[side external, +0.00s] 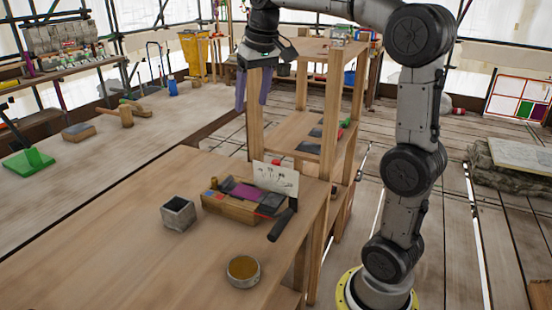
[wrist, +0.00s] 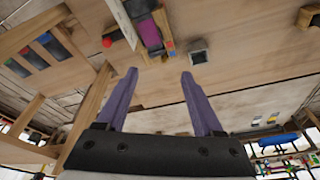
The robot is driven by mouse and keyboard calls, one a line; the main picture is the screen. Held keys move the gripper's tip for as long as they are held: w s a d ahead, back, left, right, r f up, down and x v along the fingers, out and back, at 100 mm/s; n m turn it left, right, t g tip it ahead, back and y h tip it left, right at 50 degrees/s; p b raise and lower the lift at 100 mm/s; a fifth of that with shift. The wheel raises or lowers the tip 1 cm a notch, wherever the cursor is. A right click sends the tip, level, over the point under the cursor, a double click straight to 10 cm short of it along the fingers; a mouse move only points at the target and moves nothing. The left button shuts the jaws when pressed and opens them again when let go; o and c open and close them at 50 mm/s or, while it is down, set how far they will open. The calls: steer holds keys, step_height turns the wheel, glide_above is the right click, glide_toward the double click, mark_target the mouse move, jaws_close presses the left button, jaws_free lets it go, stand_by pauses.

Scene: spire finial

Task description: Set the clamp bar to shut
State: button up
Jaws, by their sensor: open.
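A wooden box (side external: 228,207) with a purple panel (side external: 243,191) and small red and blue patches sits near the table's right edge. A dark bar (side external: 281,226) sticks out at its front right corner; I cannot tell for sure that this is the clamp bar, or its setting. The box also shows upside down at the top of the wrist view, with its purple panel (wrist: 150,33) and a dark part (wrist: 138,8). My gripper (side external: 252,104) is open and empty, high above and behind the box, apart from it. Its purple fingers (wrist: 159,73) are spread in the wrist view.
A grey square cup (side external: 179,213) and a round tin with amber contents (side external: 243,271) stand near the box. A white card (side external: 275,179) stands behind it. A wooden shelf rack (side external: 330,130) rises at the table's right. The table's left part is clear.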

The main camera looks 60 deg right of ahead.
steer(key=w+d+f+m+g, duration=0.1)
steer(key=w+d+f, duration=0.2)
steer(key=d, duration=0.3)
steer(key=w+d+f+m+g, duration=0.1)
steer(key=w+d+f, duration=0.15)
steer(key=d, duration=0.35)
steer(key=m+y, duration=0.1)
steer(key=m, duration=0.1)
glide_above(276, 161)
step_height(276, 161, down, 9)
steer(key=shift+g, duration=0.4)
step_height(276, 161, down, 13)
steer(key=shift+f, duration=0.1)
jaws_close()
